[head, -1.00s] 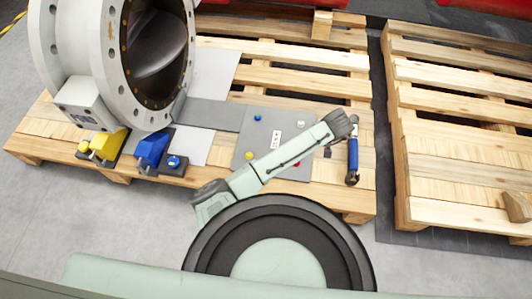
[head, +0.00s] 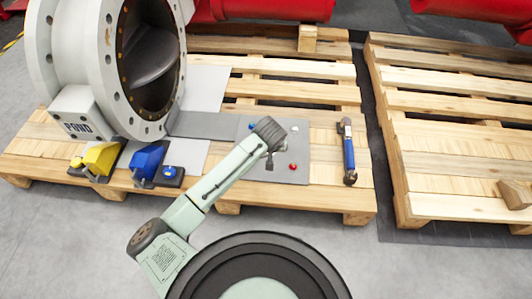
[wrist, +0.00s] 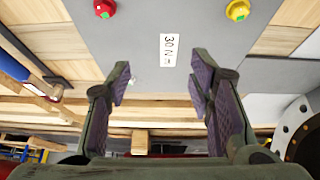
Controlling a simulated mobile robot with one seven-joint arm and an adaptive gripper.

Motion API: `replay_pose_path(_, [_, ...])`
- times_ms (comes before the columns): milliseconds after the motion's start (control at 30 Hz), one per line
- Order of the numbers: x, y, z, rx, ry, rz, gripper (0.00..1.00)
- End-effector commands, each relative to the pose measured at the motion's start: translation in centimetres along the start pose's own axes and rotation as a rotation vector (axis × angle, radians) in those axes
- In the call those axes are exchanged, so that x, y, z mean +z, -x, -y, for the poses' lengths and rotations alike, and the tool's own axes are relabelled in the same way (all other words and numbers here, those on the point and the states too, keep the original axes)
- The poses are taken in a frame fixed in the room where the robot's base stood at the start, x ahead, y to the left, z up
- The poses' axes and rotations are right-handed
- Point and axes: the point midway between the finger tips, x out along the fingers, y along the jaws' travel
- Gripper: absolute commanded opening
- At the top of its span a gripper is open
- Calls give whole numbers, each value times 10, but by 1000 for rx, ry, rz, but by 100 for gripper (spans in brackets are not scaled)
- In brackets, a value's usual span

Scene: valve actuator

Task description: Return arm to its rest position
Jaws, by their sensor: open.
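My arm reaches over the front of the pallet in the head view, its dark wrist joint above the grey panel (head: 292,172). My gripper (wrist: 160,86) shows in the wrist view with its two purple-padded fingers spread wide and nothing between them. In the head view my arm hides part of the panel, and the gripper is mostly hidden there.
A large grey valve (head: 110,70) stands at the left of the wooden pallet (head: 325,195). A yellow block (head: 101,158) and a blue block (head: 148,160) lie before it. A blue-handled tool (head: 348,155) lies right of the panel. A second pallet (head: 455,160) stands further right.

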Motion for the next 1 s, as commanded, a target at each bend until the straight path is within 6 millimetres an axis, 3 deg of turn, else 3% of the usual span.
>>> replay_pose_path(633, [0, 0, 2, 2, -3, 0, 48])
replay_pose_path(733, [-7, 4, 2, 7, -3, -19, 48])
replay_pose_path(867, [-49, 27, -1, 39, 0, -133, 48])
replay_pose_path(1000, [-128, 84, 2, 82, 2, -368, 48])
